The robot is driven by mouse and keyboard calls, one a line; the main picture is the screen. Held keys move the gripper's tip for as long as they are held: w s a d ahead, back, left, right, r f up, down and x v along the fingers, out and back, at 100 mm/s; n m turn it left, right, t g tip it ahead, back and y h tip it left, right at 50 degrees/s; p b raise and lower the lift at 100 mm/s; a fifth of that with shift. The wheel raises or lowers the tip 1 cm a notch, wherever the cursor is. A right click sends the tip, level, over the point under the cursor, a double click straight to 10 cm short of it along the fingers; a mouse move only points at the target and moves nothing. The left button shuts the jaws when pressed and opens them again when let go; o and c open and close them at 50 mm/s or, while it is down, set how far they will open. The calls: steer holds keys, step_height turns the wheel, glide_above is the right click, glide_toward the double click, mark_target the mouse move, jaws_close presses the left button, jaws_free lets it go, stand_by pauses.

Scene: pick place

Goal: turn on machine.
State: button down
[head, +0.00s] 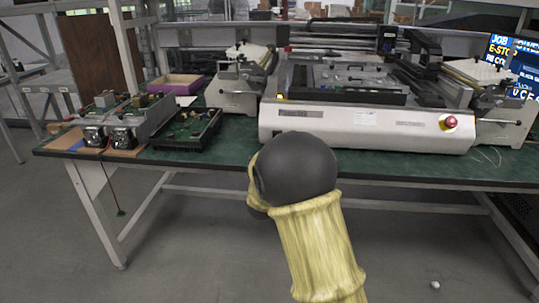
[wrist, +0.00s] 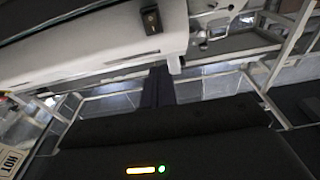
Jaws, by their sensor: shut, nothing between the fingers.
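The machine (head: 400,122) is a long white unit with a dark top deck, standing on a green table. A round red button (head: 450,122) is at the right of its front. A small yellow piece (head: 281,96) sits at its upper left edge. In the wrist view, the pale machine body (wrist: 95,35) carries a small dark switch-like block (wrist: 151,20) with a yellowish mark. My gripper (wrist: 159,72) is shut and empty, its dark fingers pointing toward the pale body, below the block in the picture. I cannot tell whether they touch it. My arm hides the gripper in the head view.
The green table (head: 235,150) has a free strip along its front edge. Left of the machine are a black tray of parts (head: 187,130), a grey electronics unit (head: 125,118) and a purple box (head: 175,84). A monitor (head: 512,65) stands at the right. Grey floor lies in front.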

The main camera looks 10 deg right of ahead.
steer(key=s+d+f+n+g+y, duration=0.15)
steer(key=s+f+g, duration=0.35)
steer(key=s, duration=0.6)
steer(key=s+d+f+g+y, duration=0.2)
steer(key=s+f+g, duration=0.3)
steer(key=s, duration=0.6)
steer(key=s+d+f+n+g+y, duration=0.1)
steer(key=s+f+g, duration=0.4)
steer(key=s, duration=0.6)
step_height(320, 180, up, 37)
steer(key=s+g+p, duration=0.1)
steer(key=p, duration=3.6)
steer(key=shift+d+r, duration=0.2)
steer(key=shift+d, duration=0.1)
